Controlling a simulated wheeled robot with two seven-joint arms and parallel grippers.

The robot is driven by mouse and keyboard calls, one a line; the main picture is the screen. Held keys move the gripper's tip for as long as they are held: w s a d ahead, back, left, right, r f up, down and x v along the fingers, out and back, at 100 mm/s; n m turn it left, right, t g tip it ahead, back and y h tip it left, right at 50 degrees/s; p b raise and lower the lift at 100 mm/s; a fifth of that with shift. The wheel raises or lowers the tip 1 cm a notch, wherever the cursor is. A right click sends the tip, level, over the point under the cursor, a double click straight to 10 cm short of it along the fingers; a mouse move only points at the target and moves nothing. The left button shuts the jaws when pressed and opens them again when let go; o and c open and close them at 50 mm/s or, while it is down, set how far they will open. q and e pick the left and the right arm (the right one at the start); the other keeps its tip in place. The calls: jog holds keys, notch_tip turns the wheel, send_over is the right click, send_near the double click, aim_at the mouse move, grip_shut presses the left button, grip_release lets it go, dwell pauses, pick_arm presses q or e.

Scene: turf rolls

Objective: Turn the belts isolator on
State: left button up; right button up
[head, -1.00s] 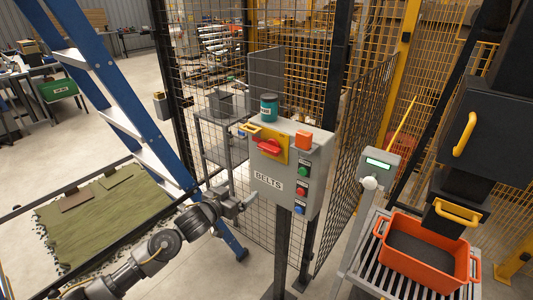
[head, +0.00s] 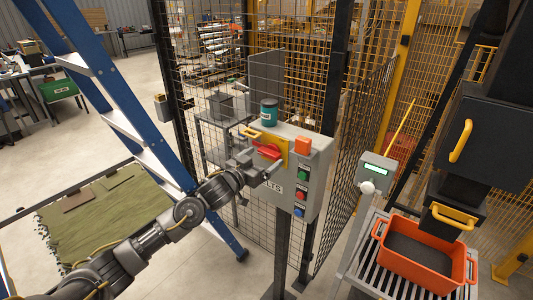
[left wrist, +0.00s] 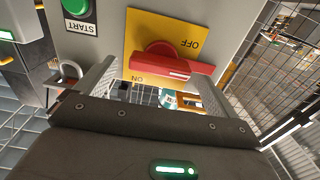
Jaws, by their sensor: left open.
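The belts isolator is a red rotary handle (head: 267,152) on a yellow plate (head: 283,146), on the front of a grey control box (head: 315,175). The box's BELTS label (head: 273,188) is partly hidden by my gripper. My left gripper (head: 260,164) is open right in front of the handle. In the left wrist view, the picture is upside down; the red handle (left wrist: 172,66) lies across the yellow plate (left wrist: 165,30) between the OFF and ON words, with one finger to each side. I cannot tell whether a finger touches it. My right gripper is not in view.
A green START button (head: 303,174), a red button and a blue button sit beside the isolator. Mesh fencing (head: 200,70) stands behind; a blue ladder (head: 115,110) is at left.

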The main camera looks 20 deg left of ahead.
pick_arm(q)
jog(key=shift+x, duration=1.1)
